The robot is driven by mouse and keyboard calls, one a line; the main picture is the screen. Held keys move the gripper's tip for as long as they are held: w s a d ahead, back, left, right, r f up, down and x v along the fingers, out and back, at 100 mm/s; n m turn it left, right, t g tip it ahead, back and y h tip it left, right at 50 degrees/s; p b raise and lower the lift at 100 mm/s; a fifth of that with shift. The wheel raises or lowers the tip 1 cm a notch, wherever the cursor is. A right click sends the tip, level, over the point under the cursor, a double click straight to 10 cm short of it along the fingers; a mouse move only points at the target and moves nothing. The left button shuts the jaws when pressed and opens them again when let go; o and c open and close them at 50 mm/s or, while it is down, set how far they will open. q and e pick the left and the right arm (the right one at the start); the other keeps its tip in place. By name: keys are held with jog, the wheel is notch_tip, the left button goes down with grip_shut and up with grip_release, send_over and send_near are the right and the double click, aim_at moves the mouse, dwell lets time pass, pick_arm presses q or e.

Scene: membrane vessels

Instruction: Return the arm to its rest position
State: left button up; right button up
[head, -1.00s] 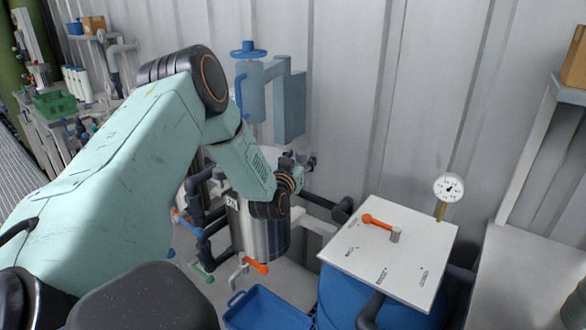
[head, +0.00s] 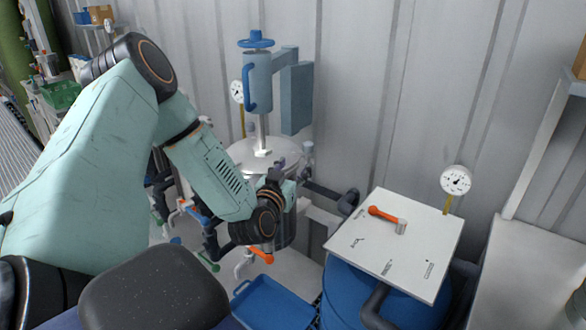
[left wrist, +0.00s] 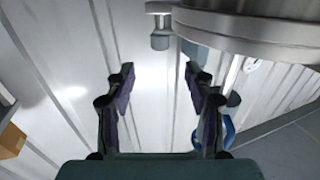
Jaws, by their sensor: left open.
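My left arm reaches in from the left of the head view. Its left gripper (head: 284,172) is partly hidden behind my own wrist, in front of the steel vessel (head: 258,157) with the stirrer column above it. In the left wrist view the left gripper (left wrist: 160,73) shows two dark fingers spread apart with nothing between them. A steel vessel's rounded rim (left wrist: 255,28) fills the upper right of that view, apart from the fingers. My right gripper is not in view.
A blue tank (head: 350,295) with a white lid (head: 350,243) and orange handle (head: 388,219) stands at right, a pressure gauge (head: 456,180) behind it. A blue tray (head: 270,308) lies below. Pipes and valves crowd the vessel's base. A grey bench (head: 520,280) is at far right.

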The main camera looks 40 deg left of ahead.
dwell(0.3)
pick_arm(q)
jog(key=s+d+f+m+g+h+b, duration=0.1)
jog(key=s+d+f+m+g+h, duration=0.2)
jog(key=d+f, duration=0.6)
jog(key=s+d+f+g+h+b, duration=0.1)
jog(key=s+d+f+g+h, duration=0.35)
jog(key=d+f, duration=0.45)
jog(key=s+d+f+g, duration=0.2)
jog(key=s+f, duration=0.1)
jog(key=s, duration=0.5)
jog(key=s+d+f+m+g, duration=0.1)
jog(key=s+d+f+g, duration=0.2)
jog(key=s, duration=0.6)
jog(key=s+d+f+g+b, duration=0.1)
jog(key=s+d+f+g, duration=0.1)
jog(key=s, duration=0.6)
notch_tip(320, 180, down, 2)
jog(key=shift+s+d+f+g, duration=0.15)
jog(key=shift+d+g, duration=0.2)
jog(key=shift+g, duration=0.4)
